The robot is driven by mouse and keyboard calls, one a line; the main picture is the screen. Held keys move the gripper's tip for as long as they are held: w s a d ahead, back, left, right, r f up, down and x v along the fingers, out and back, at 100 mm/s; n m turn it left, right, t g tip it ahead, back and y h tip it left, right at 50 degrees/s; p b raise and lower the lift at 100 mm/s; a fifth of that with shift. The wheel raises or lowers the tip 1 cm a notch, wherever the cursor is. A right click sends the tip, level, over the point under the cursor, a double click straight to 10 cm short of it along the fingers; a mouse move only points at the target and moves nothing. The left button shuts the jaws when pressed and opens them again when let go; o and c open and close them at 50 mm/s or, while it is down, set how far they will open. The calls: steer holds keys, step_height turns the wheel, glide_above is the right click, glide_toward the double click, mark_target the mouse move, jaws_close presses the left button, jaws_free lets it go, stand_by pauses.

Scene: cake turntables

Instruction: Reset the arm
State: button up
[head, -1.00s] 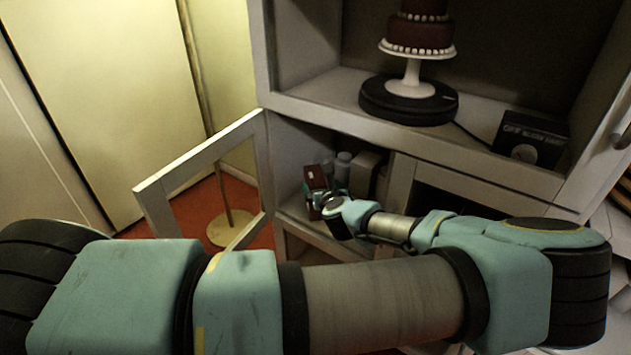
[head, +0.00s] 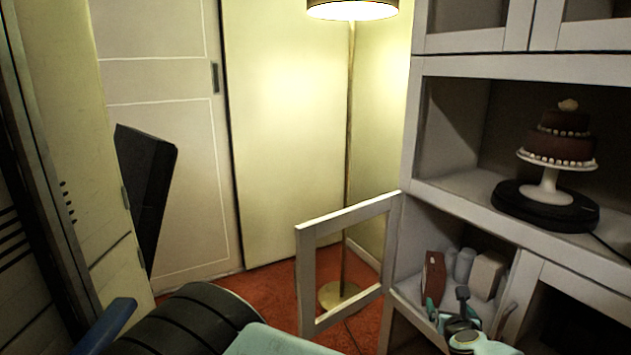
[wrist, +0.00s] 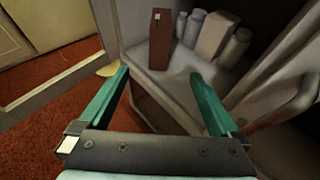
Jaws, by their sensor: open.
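My gripper (wrist: 159,78) is open, with its two teal fingers wide apart and nothing between them. In the wrist view a dark red-brown box (wrist: 161,38) stands upright on the lower cabinet shelf (wrist: 178,80), beyond the fingertips and apart from them. In the head view my gripper (head: 448,303) shows low at the right, in front of the same box (head: 434,276). Much of my arm is outside the head view.
Pale bottles (wrist: 194,25) and a beige box (wrist: 214,36) stand beside the red-brown box. An open framed cabinet door (head: 307,275) juts out left of the shelf. A chocolate cake (head: 561,146) stands on a black turntable (head: 545,208) above. A floor lamp (head: 350,150) stands behind the door.

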steer(key=a+r+n+g+y+p, duration=0.1)
steer(key=a+n+g+y+p, duration=0.2)
steer(key=a+n, duration=0.7)
steer(key=a+r+n+g+y+p, duration=0.15)
steer(key=a+n+g+y, duration=0.25)
steer(key=a+n, duration=0.5)
steer(key=s+a+r+n+g+h+p, duration=0.1)
steer(key=s+a+r+n+g+p, duration=0.1)
steer(key=a+r+n, duration=0.5)
steer(key=s+a+r+n+g+h+p, duration=0.2)
steer(key=a+r+n, duration=0.5)
steer(key=r, duration=0.7)
steer(key=shift+s+a+g+p, duration=0.3)
steer(key=shift+s+p, duration=0.05)
steer(key=shift+p, duration=0.2)
steer(key=s+a+r+n, duration=0.1)
steer(key=r, duration=0.1)
steer(key=s+a+r+n+p, duration=0.1)
steer(key=a+r+n, duration=0.1)
steer(key=r, duration=0.1)
steer(key=s+a+r+n, duration=0.1)
steer(key=a+r, duration=0.1)
steer(key=shift+a+r+n, duration=0.1)
steer(key=shift+r+n, duration=0.1)
steer(key=shift+n, duration=0.1)
steer(key=shift+o, duration=0.2)
steer(key=shift+s+a+r, duration=0.2)
steer(key=shift+s+a, duration=0.05)
